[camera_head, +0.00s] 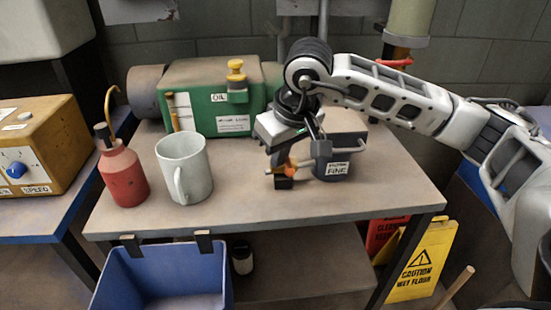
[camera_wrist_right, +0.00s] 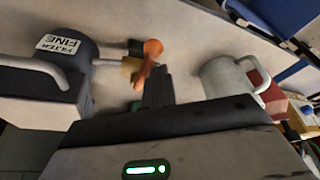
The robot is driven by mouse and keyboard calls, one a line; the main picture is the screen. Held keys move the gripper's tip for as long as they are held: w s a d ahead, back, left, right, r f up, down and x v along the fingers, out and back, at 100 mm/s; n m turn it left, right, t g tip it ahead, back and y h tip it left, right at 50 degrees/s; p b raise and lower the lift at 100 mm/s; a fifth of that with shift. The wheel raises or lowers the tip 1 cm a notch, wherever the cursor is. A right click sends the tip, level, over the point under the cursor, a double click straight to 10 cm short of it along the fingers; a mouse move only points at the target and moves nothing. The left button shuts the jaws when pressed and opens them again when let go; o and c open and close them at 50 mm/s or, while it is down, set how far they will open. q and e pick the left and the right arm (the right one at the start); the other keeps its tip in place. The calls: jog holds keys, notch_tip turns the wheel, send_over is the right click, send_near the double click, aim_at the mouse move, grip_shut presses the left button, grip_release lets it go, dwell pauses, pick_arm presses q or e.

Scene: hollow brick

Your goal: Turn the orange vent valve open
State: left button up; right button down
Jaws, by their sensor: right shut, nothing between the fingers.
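The orange vent valve handle (camera_head: 291,163) sits on a small brass and black fitting at the side of the dark grey filter housing (camera_head: 338,160), labelled FILTER FINE. In the right wrist view the orange handle (camera_wrist_right: 151,60) stands just beyond my fingertips, with the filter housing (camera_wrist_right: 62,80) to its left. My right gripper (camera_head: 279,158) points down at the valve from above; its fingers (camera_wrist_right: 157,88) are shut with nothing between them. The fingertips are close beside the handle; whether they touch it I cannot tell. My left gripper is out of view.
A white mug (camera_head: 185,168) and a red oil can (camera_head: 122,177) stand left on the table (camera_head: 240,212). A green OIL machine (camera_head: 210,95) is behind. A blue bin (camera_head: 165,280) hangs in front. A yellow caution sign (camera_head: 422,260) stands at lower right.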

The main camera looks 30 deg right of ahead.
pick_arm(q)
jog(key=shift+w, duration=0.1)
pick_arm(e)
jog(key=shift+s+d, duration=0.1)
jog(key=shift+d, duration=0.1)
dwell(0.4)
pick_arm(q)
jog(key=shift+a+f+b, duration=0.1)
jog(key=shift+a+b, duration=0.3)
pick_arm(e)
notch_tip(320, 180, up, 9)
jog(key=a, duration=0.1)
jog(key=shift+w, duration=0.25)
jog(key=shift+a+f, duration=0.1)
